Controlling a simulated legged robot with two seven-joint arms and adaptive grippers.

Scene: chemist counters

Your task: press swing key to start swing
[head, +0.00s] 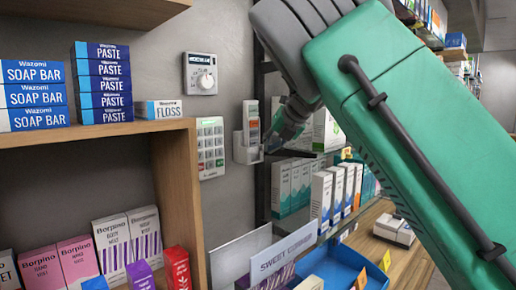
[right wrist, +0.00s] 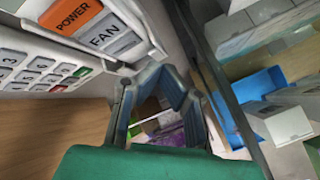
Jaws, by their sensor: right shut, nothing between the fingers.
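A white remote (head: 251,114) with an orange key sits in a holder on the wall. In the right wrist view the remote (right wrist: 92,27) shows an orange POWER key (right wrist: 72,16) and a grey FAN key (right wrist: 103,32). Another grey key (right wrist: 124,43) lies beside FAN, and I cannot read its label. I can read no key marked swing. My right gripper (head: 272,143) is shut and empty, just right of the remote's lower part. Its fingertips (right wrist: 160,74) are close to the holder's edge; contact cannot be told. My left gripper is not in view.
A number keypad (head: 211,147) and a dial thermostat (head: 200,74) are on the wall to the left. A wooden shelf (head: 120,131) holds boxes at left. Stocked shelves and a blue tray (head: 338,270) stand right of and below the remote.

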